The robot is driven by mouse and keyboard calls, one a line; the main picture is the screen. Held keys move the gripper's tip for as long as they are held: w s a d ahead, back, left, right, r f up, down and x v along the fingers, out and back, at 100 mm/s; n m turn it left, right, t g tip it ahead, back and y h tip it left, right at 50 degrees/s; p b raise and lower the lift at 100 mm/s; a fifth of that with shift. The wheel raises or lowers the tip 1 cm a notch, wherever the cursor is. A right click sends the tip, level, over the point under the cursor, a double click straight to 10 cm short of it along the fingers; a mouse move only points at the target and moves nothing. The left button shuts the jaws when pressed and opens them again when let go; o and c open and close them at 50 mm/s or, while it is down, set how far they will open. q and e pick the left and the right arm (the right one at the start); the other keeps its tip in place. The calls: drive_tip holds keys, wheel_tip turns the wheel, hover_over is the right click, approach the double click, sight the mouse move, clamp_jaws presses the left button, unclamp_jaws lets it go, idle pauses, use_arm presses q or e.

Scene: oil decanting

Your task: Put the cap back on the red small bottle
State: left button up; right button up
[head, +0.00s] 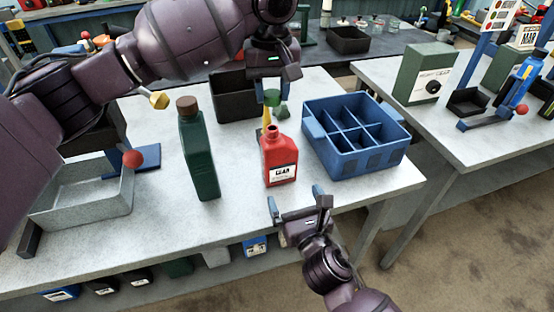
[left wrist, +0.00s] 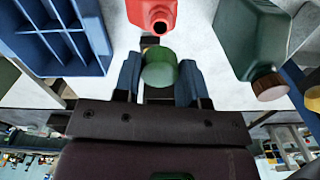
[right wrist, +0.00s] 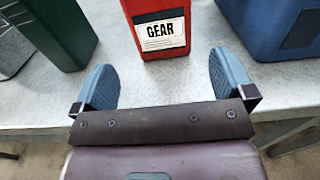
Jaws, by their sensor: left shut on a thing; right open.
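The red small bottle (head: 280,160) stands upright and uncapped on the grey table, with a label on its front. Its open mouth shows in the left wrist view (left wrist: 152,14), and its lower front in the right wrist view (right wrist: 158,30). My left gripper (head: 272,84) is shut on a green cap (head: 272,98) and holds it in the air, apart from the bottle's neck. The cap also shows between the fingers in the left wrist view (left wrist: 160,70). My right gripper (head: 296,201) is open and empty, in front of the bottle at the table's front edge.
A dark green bottle (head: 197,155) with a brown cap stands left of the red one. A blue divided crate (head: 372,161) stands to the right, a black bin (head: 235,100) behind. A yellow object (head: 266,117) shows partly behind the red bottle. A grey tray (head: 85,208) is at left.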

sight(282, 171)
use_arm(q)
drive_tip(key=shift+s, duration=0.1)
use_arm(e)
drive_tip(key=x, duration=1.2)
drive_tip(key=shift+c, duration=0.2)
drive_tip(key=c, duration=1)
use_arm(q)
drive_tip(key=shift+f, duration=2.5)
use_arm(e)
drive_tip(key=shift+o, duration=0.2)
